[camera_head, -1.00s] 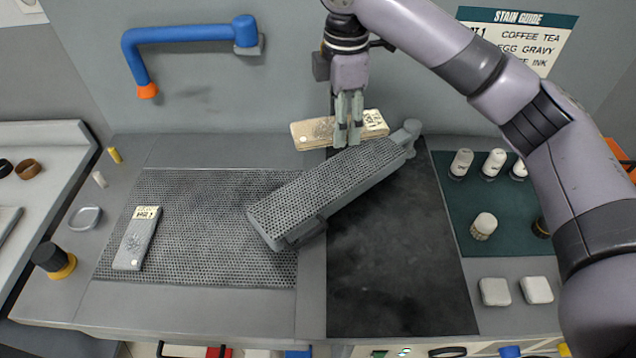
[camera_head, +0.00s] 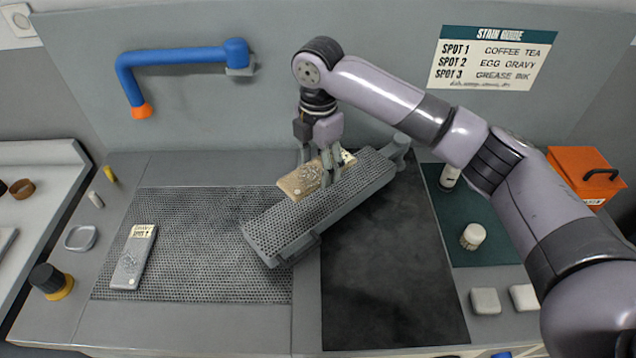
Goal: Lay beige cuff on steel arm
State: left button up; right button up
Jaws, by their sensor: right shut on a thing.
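The beige cuff (camera_head: 301,182) is a flat tan piece with a stain mark and a pale label at its right end. My right gripper (camera_head: 326,181) is shut on it from above. The cuff is at the far long edge of the perforated steel arm (camera_head: 325,204), partly over it; I cannot tell whether it touches the surface. The steel arm lies slantwise, from its pivot post at the upper right to its free end at the lower left. My left gripper is not in view.
A grey cuff (camera_head: 133,257) with a label lies on the perforated board (camera_head: 200,270) at left. A blue pipe with an orange tip (camera_head: 185,60) sticks out from the back wall. The dark panel (camera_head: 390,280) is clear.

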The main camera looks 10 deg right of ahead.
aim_at(317, 169)
notch_tip(317, 169, down, 8)
jog(key=shift+r+p, duration=0.25)
jog(key=shift+p, duration=0.5)
jog(key=o, duration=1)
jog(key=shift+f, duration=0.1)
jog(key=shift+o, duration=0.2)
notch_tip(317, 169, up, 11)
jog(key=b, duration=0.3)
jog(key=shift+a+b, duration=0.1)
jog(key=shift+b, duration=0.25)
jog(key=shift+r, duration=0.65)
